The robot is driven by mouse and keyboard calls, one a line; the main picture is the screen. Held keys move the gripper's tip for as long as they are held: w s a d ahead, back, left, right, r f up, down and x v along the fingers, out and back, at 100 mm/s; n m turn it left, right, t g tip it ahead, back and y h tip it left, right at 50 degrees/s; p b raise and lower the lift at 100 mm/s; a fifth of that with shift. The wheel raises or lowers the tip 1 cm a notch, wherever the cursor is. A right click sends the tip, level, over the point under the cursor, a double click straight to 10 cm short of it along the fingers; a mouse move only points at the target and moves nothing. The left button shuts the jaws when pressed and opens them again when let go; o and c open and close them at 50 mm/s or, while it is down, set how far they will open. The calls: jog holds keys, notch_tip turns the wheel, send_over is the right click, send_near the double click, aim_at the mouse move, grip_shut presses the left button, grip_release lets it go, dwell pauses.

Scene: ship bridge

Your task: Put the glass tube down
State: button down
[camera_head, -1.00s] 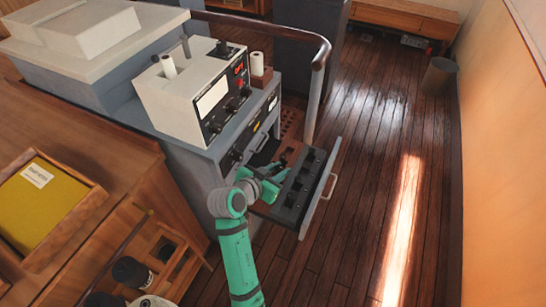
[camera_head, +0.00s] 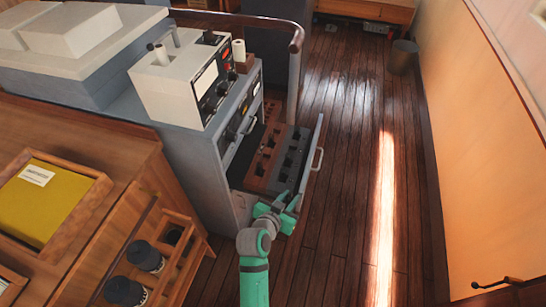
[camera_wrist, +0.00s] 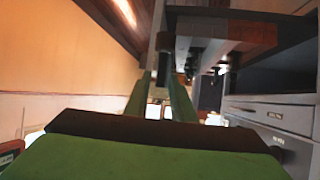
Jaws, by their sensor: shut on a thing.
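My gripper (camera_head: 287,203) is at the near end of an open drawer (camera_head: 312,157) in the grey console. In the wrist view its two green fingers (camera_wrist: 162,85) point away from the camera, with a small gap between them. The drawer holds a dark slotted rack (camera_head: 290,160) and a brown slotted block (camera_head: 265,155). I cannot tell whether the held thing touches the drawer.
A white instrument box (camera_head: 180,85) with a dial panel stands on the console. A curved handrail (camera_head: 240,20) runs behind it. A wooden cabinet (camera_head: 110,160) with a yellow book (camera_head: 40,200) is at left. The wooden floor (camera_head: 345,180) right of the drawer is clear.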

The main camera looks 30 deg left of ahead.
jog(key=d+f, duration=1.5)
jog(key=d, duration=0.5)
jog(key=shift+f, duration=0.2)
